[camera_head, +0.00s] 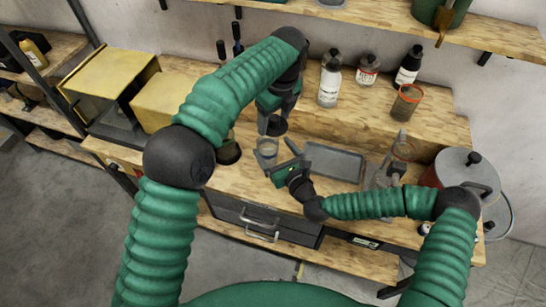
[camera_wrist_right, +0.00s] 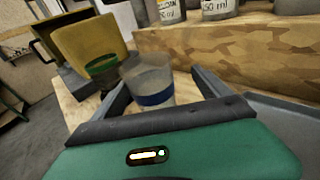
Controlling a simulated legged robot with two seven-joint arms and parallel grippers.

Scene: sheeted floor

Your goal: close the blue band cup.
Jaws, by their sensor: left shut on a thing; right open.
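The blue band cup (camera_wrist_right: 152,90) is clear with a blue band round it and stands upright on the worktop. In the head view the cup (camera_head: 267,149) is just below my left gripper. My left gripper (camera_head: 273,112) points down, shut on a dark round lid (camera_head: 276,127), held above the cup and a little to its right. My right gripper (camera_head: 278,166) is open, low beside the cup. In the right wrist view its fingers (camera_wrist_right: 160,82) lie either side of the cup, with no clear contact visible. The lid is not seen in that view.
A dark cup with a green band (camera_wrist_right: 102,68) stands close left of the blue band cup. A grey tray (camera_head: 335,150) lies to the right. Bottles (camera_head: 330,80) and an orange-rimmed cup (camera_head: 407,98) stand on the raised back ledge. A large pot (camera_head: 450,170) is at the right.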

